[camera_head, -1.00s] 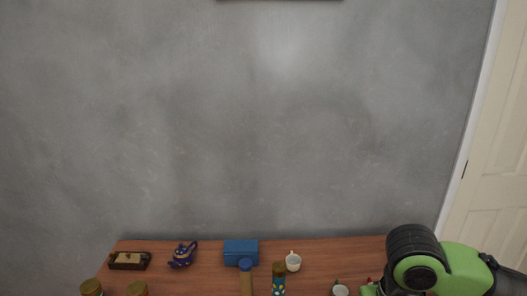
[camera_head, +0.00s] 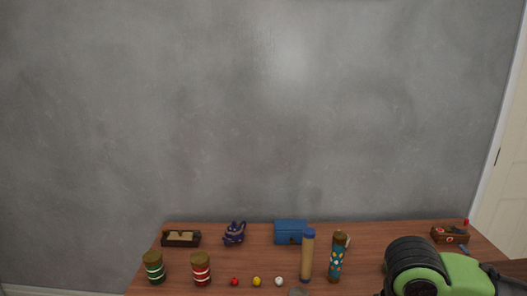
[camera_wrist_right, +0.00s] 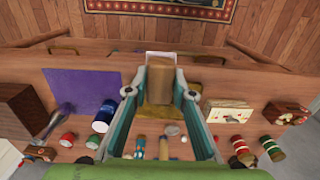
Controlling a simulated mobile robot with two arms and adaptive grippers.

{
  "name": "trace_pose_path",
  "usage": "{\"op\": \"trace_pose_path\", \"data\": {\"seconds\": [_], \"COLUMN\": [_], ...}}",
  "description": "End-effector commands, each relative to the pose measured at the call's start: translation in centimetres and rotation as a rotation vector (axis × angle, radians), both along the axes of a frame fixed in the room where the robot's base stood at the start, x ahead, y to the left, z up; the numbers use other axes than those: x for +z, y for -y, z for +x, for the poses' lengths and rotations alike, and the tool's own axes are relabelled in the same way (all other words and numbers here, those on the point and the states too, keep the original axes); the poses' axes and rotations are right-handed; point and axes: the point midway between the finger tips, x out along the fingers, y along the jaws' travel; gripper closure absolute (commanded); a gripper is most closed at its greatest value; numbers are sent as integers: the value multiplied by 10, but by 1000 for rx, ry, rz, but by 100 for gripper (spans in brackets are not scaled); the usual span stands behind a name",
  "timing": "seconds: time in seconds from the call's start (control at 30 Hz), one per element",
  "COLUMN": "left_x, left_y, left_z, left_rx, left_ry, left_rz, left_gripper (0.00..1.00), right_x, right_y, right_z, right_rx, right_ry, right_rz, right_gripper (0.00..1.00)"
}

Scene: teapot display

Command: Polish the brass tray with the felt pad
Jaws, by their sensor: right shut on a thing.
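In the right wrist view my right gripper (camera_wrist_right: 161,74) has its two teal fingers shut on a brown block (camera_wrist_right: 159,84), which looks like the felt pad. A flat golden piece (camera_wrist_right: 207,103), likely the brass tray, shows below and beside the block, partly hidden by it and the fingers. I cannot tell whether the block touches the tray. In the head view only my green and black right arm shows at the lower right; the gripper, pad and tray are out of that picture. My left gripper is in neither view.
In the head view, striped jars (camera_head: 201,270), tall bottles (camera_head: 307,256), a blue box (camera_head: 291,232) and a small teapot (camera_head: 234,233) stand on the table.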

Motion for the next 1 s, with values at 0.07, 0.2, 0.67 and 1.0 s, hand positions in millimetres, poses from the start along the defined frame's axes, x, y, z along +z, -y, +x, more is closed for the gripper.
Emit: {"op": "trace_pose_path", "data": {"seconds": [0.07, 0.2, 0.67, 1.0], "left_x": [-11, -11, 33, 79], "left_y": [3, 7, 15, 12], "left_z": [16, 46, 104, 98], "left_rx": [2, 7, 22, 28], "left_ry": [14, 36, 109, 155], "left_rz": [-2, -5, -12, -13], "left_gripper": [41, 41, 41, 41], "right_x": [-27, -65, -187, -256], "right_y": [0, 0, 0, 0], "right_z": [0, 0, 0, 0], "right_rx": [0, 1, 1, 1], "right_ry": [0, 0, -1, 0], "right_rz": [0, 1, 0, 0], "right_gripper": [94, 94, 94, 94]}}
